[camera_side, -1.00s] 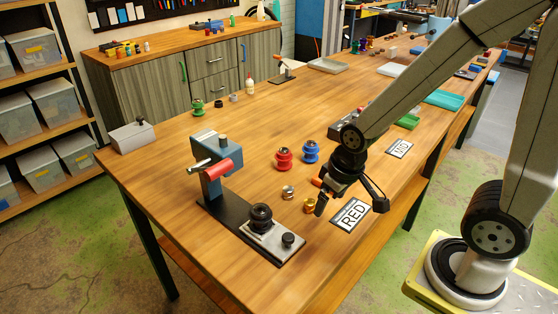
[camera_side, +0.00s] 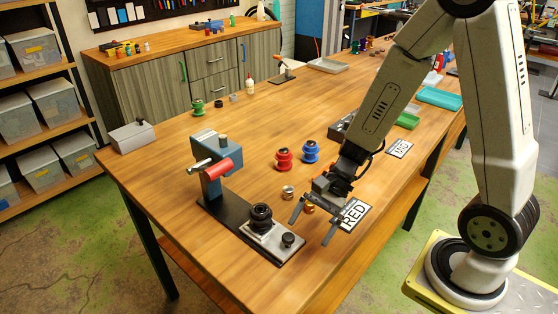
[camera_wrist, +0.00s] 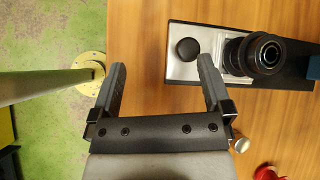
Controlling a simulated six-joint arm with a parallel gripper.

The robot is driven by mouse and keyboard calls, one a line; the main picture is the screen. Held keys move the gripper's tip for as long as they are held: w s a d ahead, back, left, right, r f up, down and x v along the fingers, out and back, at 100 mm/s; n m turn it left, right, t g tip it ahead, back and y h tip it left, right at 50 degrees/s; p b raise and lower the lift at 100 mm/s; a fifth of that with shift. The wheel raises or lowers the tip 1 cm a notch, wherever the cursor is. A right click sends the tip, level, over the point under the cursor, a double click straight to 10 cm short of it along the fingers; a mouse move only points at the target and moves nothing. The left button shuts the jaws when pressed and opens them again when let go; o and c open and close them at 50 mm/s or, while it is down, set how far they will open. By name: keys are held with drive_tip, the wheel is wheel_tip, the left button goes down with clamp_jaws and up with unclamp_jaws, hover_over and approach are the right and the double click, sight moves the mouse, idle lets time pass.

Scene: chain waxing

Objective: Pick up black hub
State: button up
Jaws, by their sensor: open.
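The black hub (camera_side: 261,216) sits on the silver plate (camera_side: 257,231) of the black-based fixture near the table's front. In the wrist view the black hub (camera_wrist: 254,54) is at the upper right, just right of my right finger. My gripper (camera_side: 313,230) is open and empty above the table, to the right of the hub and apart from it.
A black knob (camera_side: 288,240) stands on the plate's right end. A blue post with a red cylinder (camera_side: 223,168) rises at the fixture's far end. Red (camera_side: 283,159) and blue (camera_side: 310,152) hubs stand behind.

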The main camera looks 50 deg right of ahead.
sight(265, 208)
drive_tip(key=w+m+t+y, duration=0.1)
drive_tip(key=w+m+t, duration=0.1)
drive_tip(key=w+m+t+y, duration=0.1)
drive_tip(key=w+m+t, duration=0.1)
drive_tip(key=m, duration=0.1)
drive_tip(key=w+d+r+m+t, duration=0.1)
drive_tip(key=w+m, duration=0.2)
drive_tip(key=shift+r+t+y, duration=0.1)
drive_tip(key=shift+t+y, duration=0.3)
drive_tip(key=shift+w+d+r+m+t, duration=0.1)
drive_tip(key=shift+w+d+m+t, duration=0.25)
drive_tip(key=shift+w+m+t, duration=0.4)
drive_tip(key=shift+x, duration=1.3)
drive_tip(key=shift+s+a+g, duration=0.1)
drive_tip(key=shift+g, duration=0.15)
drive_tip(key=shift+x, duration=2.55)
drive_tip(key=shift+s, duration=0.1)
clamp_jaws()
